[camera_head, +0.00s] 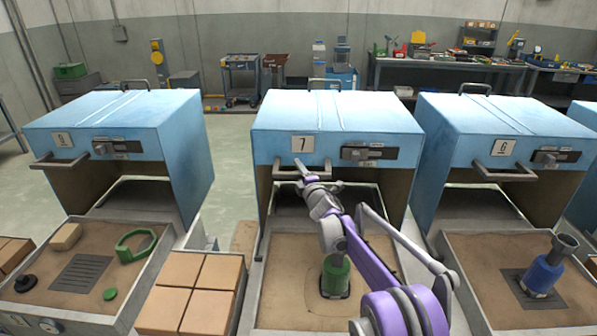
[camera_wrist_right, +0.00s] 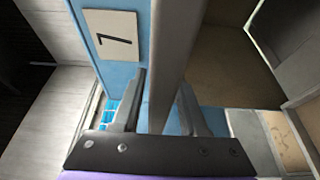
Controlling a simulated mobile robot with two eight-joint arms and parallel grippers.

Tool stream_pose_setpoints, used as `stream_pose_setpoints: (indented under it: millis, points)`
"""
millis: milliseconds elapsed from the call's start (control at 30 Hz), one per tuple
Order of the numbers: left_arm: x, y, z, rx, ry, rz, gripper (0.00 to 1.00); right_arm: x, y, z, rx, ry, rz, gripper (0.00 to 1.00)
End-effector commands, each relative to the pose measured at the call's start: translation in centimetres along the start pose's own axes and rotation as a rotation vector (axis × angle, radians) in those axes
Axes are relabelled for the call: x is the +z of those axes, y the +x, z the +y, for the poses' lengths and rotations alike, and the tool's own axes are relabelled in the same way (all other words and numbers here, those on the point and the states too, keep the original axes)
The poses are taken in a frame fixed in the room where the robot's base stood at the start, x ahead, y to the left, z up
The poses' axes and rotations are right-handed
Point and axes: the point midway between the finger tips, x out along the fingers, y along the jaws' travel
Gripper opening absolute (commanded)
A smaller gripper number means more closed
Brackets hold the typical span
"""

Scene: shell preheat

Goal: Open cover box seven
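Cover box seven (camera_head: 340,115) is the middle light-blue box, with a "7" plate (camera_head: 303,144) on its front; the plate also shows in the wrist view (camera_wrist_right: 111,36). Its blue hood is level, with an opening below the front panel. A grey bar handle (camera_head: 287,172) sticks out low on that panel. My right gripper (camera_head: 301,164) is at this handle. In the right wrist view the handle bar (camera_wrist_right: 176,65) runs between the two fingers, which stand apart with narrow gaps beside it. Firm contact does not show. My left gripper is out of view.
Box six (camera_head: 480,118) stands to the right and another blue box (camera_head: 115,108) to the left. Below box seven a sand tray holds a green cylinder (camera_head: 335,278), partly behind my right arm. Tan blocks (camera_head: 200,290) lie left of that tray. Workbenches stand far behind.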

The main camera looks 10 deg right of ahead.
Motion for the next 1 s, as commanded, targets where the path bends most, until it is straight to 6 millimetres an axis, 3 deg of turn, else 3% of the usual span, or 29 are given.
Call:
stream_pose_setpoints:
  millis: [467, 1000]
  points:
    - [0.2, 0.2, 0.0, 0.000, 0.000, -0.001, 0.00, 0.0, -0.9, 0.0, 0.000, 0.000, 0.000, 0.55]
    - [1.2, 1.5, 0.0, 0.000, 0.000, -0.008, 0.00, 0.0, -9.9, -0.1, 0.000, 0.000, 0.000, 0.55]
